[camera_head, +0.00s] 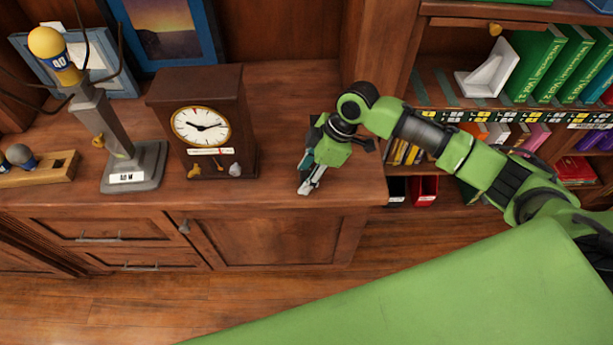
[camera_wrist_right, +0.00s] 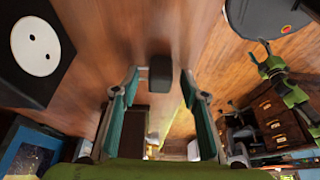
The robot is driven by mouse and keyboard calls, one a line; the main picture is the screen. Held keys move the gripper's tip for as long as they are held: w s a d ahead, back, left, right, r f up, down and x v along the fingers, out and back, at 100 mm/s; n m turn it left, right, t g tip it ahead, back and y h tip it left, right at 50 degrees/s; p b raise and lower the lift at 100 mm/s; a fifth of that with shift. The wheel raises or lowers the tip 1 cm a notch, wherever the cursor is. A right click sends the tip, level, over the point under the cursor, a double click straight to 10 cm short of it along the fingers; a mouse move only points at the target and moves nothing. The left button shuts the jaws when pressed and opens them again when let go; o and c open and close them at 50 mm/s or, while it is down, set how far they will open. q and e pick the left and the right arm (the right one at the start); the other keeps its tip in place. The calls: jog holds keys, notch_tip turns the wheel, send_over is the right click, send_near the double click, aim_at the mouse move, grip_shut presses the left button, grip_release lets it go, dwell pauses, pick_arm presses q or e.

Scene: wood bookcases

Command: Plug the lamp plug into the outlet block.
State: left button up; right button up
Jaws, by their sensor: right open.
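A small dark grey block (camera_wrist_right: 160,72), which looks like the lamp plug, lies between the fingertips with a gap on each side.
A wooden clock (camera_head: 203,125) stands left of the gripper on the cabinet top (camera_head: 275,110). Farther left is a grey stand (camera_head: 135,165) with a yellow-topped item. A bookcase with green books (camera_head: 540,60) is at right. Cabinet top between clock and gripper is clear.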

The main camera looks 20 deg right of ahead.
jog(key=shift+c, duration=0.3)
grip_shut()
jog(key=shift+r, duration=0.6)
jog(key=s+a+r+b, duration=0.1)
jog(key=s+a+r, duration=0.8)
jog(key=r, duration=0.3)
jog(key=shift+s+a, duration=0.3)
jog(key=shift+s, duration=0.3)
